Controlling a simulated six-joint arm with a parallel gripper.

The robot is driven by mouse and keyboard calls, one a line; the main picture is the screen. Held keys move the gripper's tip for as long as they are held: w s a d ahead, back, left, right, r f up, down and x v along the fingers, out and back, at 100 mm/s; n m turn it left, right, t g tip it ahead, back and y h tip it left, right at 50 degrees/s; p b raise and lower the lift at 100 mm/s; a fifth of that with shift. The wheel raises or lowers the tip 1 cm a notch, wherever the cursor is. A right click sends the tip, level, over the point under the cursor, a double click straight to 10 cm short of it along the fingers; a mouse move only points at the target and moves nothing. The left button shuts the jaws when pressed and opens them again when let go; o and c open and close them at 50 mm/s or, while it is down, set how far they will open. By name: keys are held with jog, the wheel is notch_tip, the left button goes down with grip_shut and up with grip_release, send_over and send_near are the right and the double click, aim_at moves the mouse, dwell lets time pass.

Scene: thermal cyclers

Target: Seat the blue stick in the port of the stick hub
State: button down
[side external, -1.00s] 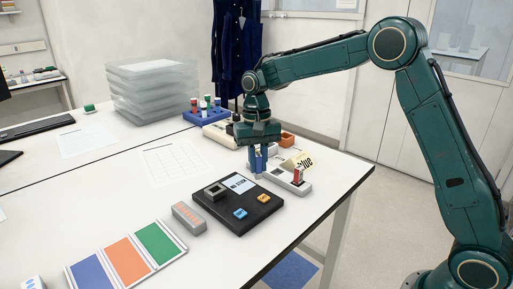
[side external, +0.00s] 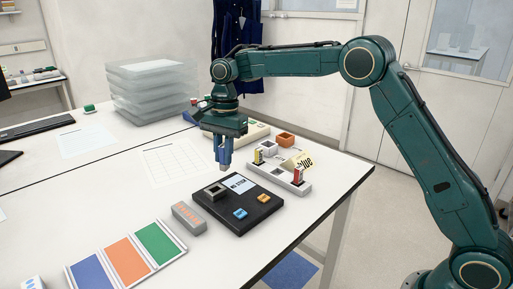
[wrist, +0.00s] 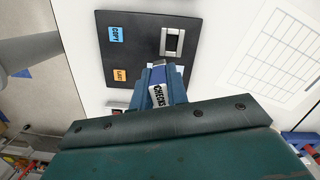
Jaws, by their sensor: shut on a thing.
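The stick hub (side external: 245,213) is a black box with a grey raised port (side external: 215,192), a screen reading "NO STICK" (side external: 239,184), and blue and orange buttons. My gripper (side external: 222,152) is shut on the blue stick, whose metal end (side external: 225,168) points down above the table, behind the hub and apart from the port. In the wrist view, my gripper (wrist: 160,85) holds the stick (wrist: 158,96), whose white label appears to read "CHECKS". The port (wrist: 172,42) shows beyond the stick's tip. Most of the stick's body is hidden by the fingers.
A pale stick holder (side external: 283,179) with a yellow stick, a red stick and a "blue" card stands right of the hub. A grey labelled block (side external: 188,217) lies left of the hub. An orange box (side external: 285,140) sits behind. The table between gripper and hub is clear.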

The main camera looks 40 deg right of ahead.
jog(key=shift+w+a+r+m, duration=0.3)
jog(key=shift+w+a+m, duration=0.15)
jog(key=shift+a+m, duration=0.35)
jog(key=shift+w+a+r+m, duration=0.25)
jog(key=shift+w+a+m, duration=0.2)
jog(key=shift+m, duration=0.55)
jog(key=shift+f, duration=0.1)
jog(key=shift+f, duration=2.8)
jog(key=shift+f, duration=1.65)
jog(key=c, duration=1.3)
grip_release()
jog(key=shift+s+f, duration=0.1)
notch_tip(320, 180, up, 8)
jog(key=d, duration=0.1)
